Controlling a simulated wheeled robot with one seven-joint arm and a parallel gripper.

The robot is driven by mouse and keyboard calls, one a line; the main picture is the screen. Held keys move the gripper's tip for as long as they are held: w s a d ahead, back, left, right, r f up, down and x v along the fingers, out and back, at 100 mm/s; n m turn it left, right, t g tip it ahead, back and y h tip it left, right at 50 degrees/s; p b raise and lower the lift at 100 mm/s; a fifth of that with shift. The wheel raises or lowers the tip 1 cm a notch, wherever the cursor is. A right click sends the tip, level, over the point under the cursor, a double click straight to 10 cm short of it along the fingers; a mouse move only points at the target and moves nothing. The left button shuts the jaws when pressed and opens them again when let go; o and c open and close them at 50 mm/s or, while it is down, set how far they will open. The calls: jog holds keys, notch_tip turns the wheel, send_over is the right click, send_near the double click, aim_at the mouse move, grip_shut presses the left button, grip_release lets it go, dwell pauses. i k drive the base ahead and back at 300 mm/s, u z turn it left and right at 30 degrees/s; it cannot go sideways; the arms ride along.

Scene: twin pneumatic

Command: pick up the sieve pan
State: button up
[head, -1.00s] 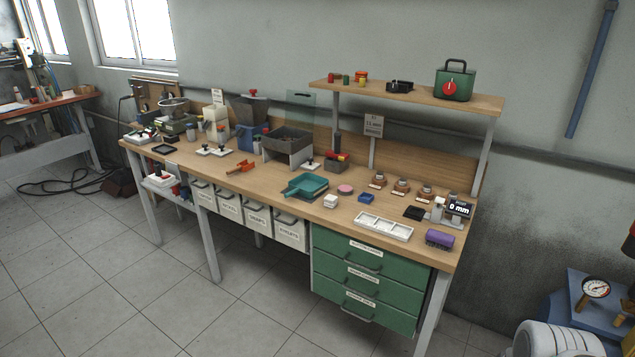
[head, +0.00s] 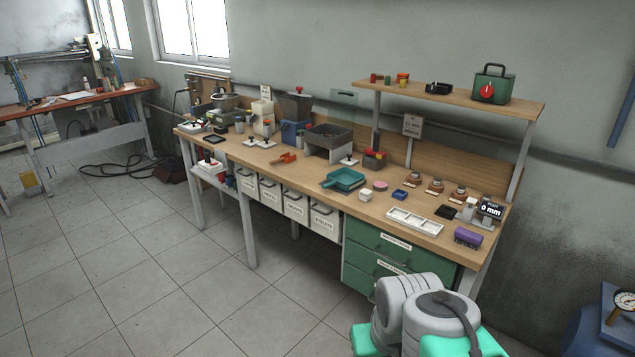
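A shallow teal pan (head: 345,179) with a short handle lies on the wooden workbench, near the middle of its front half. It looks like the sieve pan, but its bottom is too small to make out any mesh. A dark grey open box (head: 328,140) stands on pale supports behind it. A round metal bowl (head: 224,101) sits on a green device at the far left end. My gripper is out of view; only grey and teal links of my arm show at the bottom right, well apart from the pan.
Around the pan are a white block (head: 366,195), a pink disc (head: 380,185), orange-red clamp (head: 283,159) and white compartment tray (head: 415,221). Green drawers (head: 390,250) and white bins (head: 295,207) hang below. A raised shelf (head: 450,96) spans the back right. The floor in front is open.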

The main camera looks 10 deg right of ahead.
aim_at(344, 179)
jog(key=i, duration=2.3)
jog(key=u, duration=2.2)
